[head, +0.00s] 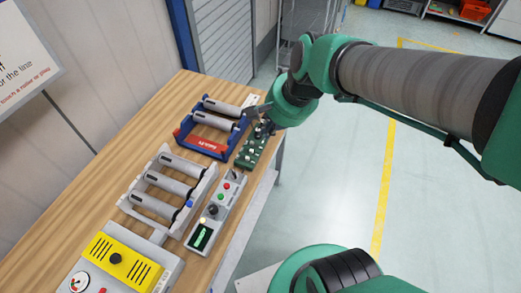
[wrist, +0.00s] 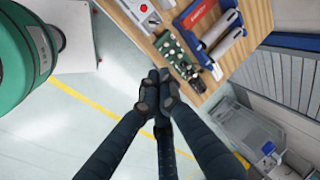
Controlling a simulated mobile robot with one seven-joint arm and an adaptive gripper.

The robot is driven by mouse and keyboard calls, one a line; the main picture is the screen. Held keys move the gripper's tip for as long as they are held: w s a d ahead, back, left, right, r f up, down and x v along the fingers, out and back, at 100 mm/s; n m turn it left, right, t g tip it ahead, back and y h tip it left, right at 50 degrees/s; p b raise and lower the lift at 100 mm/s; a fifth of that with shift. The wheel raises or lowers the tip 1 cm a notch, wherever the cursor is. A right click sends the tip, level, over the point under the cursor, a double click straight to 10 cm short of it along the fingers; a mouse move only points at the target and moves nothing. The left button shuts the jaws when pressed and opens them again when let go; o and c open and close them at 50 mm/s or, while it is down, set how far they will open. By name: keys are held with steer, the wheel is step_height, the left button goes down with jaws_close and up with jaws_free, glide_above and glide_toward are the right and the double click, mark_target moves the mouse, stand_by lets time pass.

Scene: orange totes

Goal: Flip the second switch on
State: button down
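A green circuit board (head: 251,151) with several small parts lies near the table's right edge; it also shows in the wrist view (wrist: 174,52). A grey control box (head: 215,215) in front of it carries a small lever, red and green buttons, a black knob and a green display; part of it shows in the wrist view (wrist: 139,12). I cannot tell which part is the second switch or its state. My gripper (head: 258,112) is near the far end of the board. In the wrist view my gripper (wrist: 158,88) has its fingertips together, with nothing visible between them.
The wooden table (head: 125,120) also bears a blue rack with grey cylinders (head: 205,132), a pale rack with cylinders (head: 152,197) and a yellow-topped box (head: 118,262). Open floor (head: 325,185) lies to the right. A wire shelf (head: 305,22) stands behind.

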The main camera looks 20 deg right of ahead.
mark_target(257, 154)
steer(key=w+d+f+m, duration=0.3)
steer(key=f+m, duration=0.3)
steer(key=f, duration=0.1)
steer(key=w+d+f+m+y+p, duration=0.1)
steer(key=w+d+f+m, duration=0.2)
steer(key=f+m, duration=0.3)
steer(key=w+d+f+m+g, duration=0.1)
steer(key=w+d+f+m, duration=0.2)
steer(key=f, duration=0.6)
steer(key=w+m, duration=0.2)
steer(key=m, duration=0.1)
steer(key=shift+d+f+p, duration=0.25)
steer(key=shift+f+p, duration=0.1)
steer(key=shift+f, duration=0.1)
steer(key=b+x, duration=0.1)
steer(key=x, duration=0.2)
steer(key=w+a+b+x, duration=0.1)
steer(key=x, duration=0.3)
steer(key=r+b+x, duration=0.1)
steer(key=x, duration=0.2)
steer(key=shift+w+a+f, duration=0.3)
steer(key=shift+a+f, duration=0.1)
steer(key=shift+a, duration=0.1)
steer(key=shift+w+a+b, duration=0.3)
steer(key=shift+w+a, duration=0.2)
steer(key=shift+a, duration=0.05)
steer(key=shift+w, duration=0.1)
